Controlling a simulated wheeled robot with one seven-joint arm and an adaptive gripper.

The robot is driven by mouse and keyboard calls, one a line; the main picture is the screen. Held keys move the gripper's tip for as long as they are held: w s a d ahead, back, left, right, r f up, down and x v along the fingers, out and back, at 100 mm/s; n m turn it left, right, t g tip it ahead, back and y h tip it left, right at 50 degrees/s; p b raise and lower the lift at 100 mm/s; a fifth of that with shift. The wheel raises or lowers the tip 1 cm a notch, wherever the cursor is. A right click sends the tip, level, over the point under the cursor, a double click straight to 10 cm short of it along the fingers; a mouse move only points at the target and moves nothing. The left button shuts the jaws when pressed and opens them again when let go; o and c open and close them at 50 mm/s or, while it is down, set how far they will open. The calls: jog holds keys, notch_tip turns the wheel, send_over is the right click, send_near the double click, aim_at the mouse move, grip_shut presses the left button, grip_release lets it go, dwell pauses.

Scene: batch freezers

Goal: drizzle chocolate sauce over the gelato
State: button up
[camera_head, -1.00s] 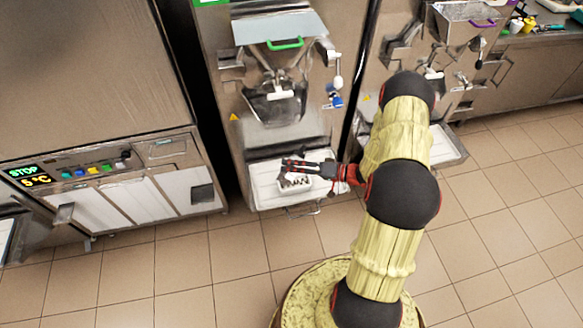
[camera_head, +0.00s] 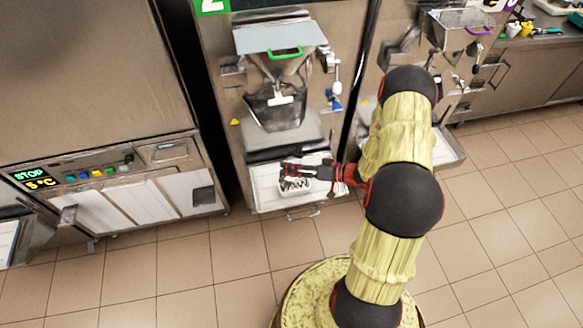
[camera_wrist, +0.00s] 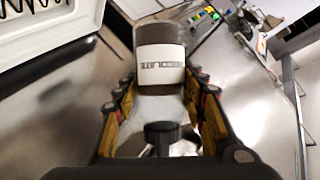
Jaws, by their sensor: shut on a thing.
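My gripper (camera_wrist: 162,88) is shut on a bottle with a white label reading CHOCOLATE (camera_wrist: 160,65). The bottle has a dark body and lies between both fingers. A white tub (camera_wrist: 55,48) with dark zigzag lines across its pale contents is at the top left of the wrist view, beside the bottle. In the head view the tub (camera_head: 296,190) stands on the tray of the middle freezer, with dark streaks inside. My gripper (camera_head: 320,174) reaches in from the right, and the dark bottle is held above the tub, partly covering it. The bottle's mouth is not clear.
The middle batch freezer (camera_head: 280,100) rises behind the tub, its metal tray (camera_head: 262,188) beneath it. The tiled floor (camera_head: 180,270) in front is clear.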

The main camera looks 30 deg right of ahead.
jog(key=r+n+h, duration=0.1)
jog(key=n, duration=0.1)
jog(key=shift+r+n+h, duration=0.1)
jog(key=shift+n+h, duration=0.2)
jog(key=n, duration=0.1)
jog(key=n+t+h+b, duration=0.1)
jog(key=shift+r+n+h, duration=0.3)
jog(key=shift+r+n+h+b, duration=0.15)
jog(key=shift+n+h+b, duration=0.15)
jog(key=s+a+p, duration=0.2)
jog(key=s+a, duration=0.1)
jog(key=s, duration=1.1)
jog(key=shift+s+a, duration=0.2)
jog(key=shift+s, duration=0.1)
